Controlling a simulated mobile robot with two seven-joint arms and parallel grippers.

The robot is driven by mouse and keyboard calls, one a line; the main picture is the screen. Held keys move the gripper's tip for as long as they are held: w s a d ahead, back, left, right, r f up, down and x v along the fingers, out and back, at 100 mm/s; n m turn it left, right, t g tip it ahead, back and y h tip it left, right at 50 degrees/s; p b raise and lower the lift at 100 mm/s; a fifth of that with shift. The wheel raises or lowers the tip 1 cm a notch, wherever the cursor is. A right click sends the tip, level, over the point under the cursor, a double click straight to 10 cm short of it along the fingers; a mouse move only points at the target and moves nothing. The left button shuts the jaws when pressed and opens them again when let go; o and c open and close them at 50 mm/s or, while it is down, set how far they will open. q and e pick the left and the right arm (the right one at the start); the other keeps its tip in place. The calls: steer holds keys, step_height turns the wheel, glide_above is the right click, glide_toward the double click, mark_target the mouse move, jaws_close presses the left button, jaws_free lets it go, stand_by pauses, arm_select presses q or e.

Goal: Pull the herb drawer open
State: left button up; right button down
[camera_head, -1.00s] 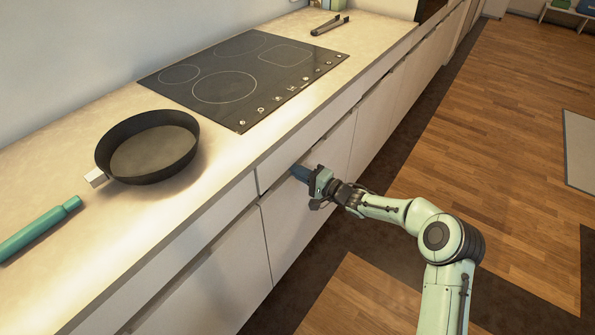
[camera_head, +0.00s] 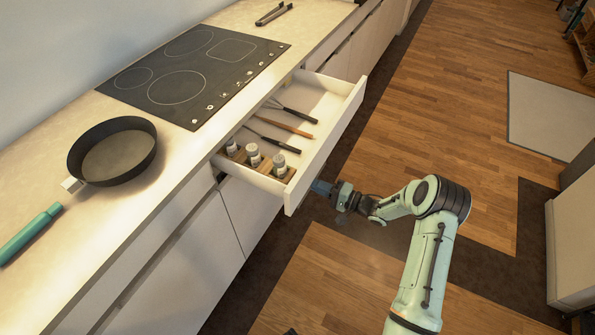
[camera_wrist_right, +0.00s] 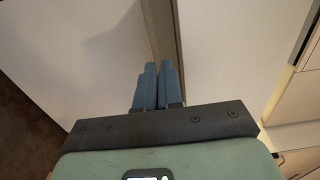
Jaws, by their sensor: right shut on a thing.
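The herb drawer (camera_head: 333,128) is pulled well out from under the counter in the head view. It holds several small jars (camera_head: 253,155) at its near end and several long utensils (camera_head: 286,124) behind them. My right gripper (camera_head: 318,187) is at the near end of the drawer's front panel. In the right wrist view its blue fingers (camera_wrist_right: 158,86) are close together at the edge of a pale panel (camera_wrist_right: 225,50); they are shut on the drawer front's edge. The exact grip is hidden. My left gripper is not in view.
A black frying pan (camera_head: 113,154) with a teal handle and a black cooktop (camera_head: 192,77) are on the counter. Tongs (camera_head: 273,13) lie beyond the cooktop. Wooden floor (camera_head: 440,120) is open to the right. A pale cabinet (camera_head: 575,235) stands at the right edge.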

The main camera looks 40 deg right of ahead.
steer(key=p+v, duration=0.2)
steer(key=v, duration=0.9)
steer(key=shift+s, duration=0.15)
steer(key=c, duration=1.6)
jaws_free()
steer(key=shift+o, duration=0.2)
steer(key=v, duration=1.3)
steer(key=shift+s+d, duration=0.15)
steer(key=shift+s, duration=0.05)
